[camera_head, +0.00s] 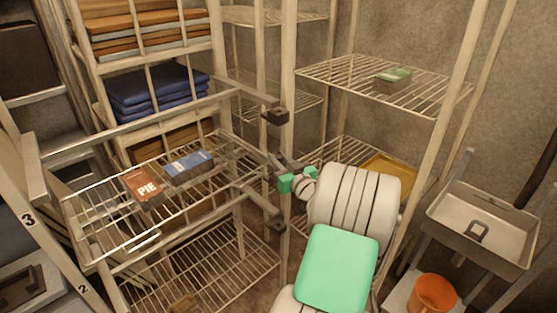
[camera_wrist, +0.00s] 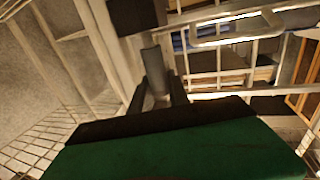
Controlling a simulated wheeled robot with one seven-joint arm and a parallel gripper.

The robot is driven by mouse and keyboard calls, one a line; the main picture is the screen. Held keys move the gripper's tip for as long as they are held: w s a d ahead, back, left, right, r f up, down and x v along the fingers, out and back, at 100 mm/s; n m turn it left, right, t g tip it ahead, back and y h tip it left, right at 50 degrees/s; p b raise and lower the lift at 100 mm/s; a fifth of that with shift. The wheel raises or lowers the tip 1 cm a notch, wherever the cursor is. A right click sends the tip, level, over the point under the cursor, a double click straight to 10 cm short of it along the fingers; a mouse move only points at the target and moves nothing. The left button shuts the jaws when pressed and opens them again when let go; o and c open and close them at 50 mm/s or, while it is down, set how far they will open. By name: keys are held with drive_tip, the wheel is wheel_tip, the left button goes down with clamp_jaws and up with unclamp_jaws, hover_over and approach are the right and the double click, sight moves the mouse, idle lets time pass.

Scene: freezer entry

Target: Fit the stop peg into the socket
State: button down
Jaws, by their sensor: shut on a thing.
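The stop peg (camera_wrist: 152,64) is a short grey cylinder in the wrist view, held upright in the picture between the two dark fingers of my gripper (camera_wrist: 160,92). In the head view my gripper (camera_head: 280,163) is beside a pale upright post, and the peg is too small to make out clearly. A dark block (camera_wrist: 135,14) lies beyond the peg's tip in the wrist view; it may carry the socket, but no hole shows. The head view has an upper dark block (camera_head: 274,115) and a lower dark block (camera_head: 276,223) at rail ends, above and below my gripper. The peg appears apart from the block.
A wire shelf (camera_head: 100,213) at the left holds a red PIE box (camera_head: 142,187) and a blue box (camera_head: 188,165). Pale posts and rails crowd my gripper. A sink (camera_head: 482,225) and an orange bucket (camera_head: 432,293) stand at the right.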

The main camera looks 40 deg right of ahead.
drive_tip(key=shift+f+b, duration=0.8)
drive_tip(key=shift+b, duration=0.3)
idle(0.5)
drive_tip(key=c, duration=1.2)
unclamp_jaws()
drive_tip(key=shift+o, duration=0.2)
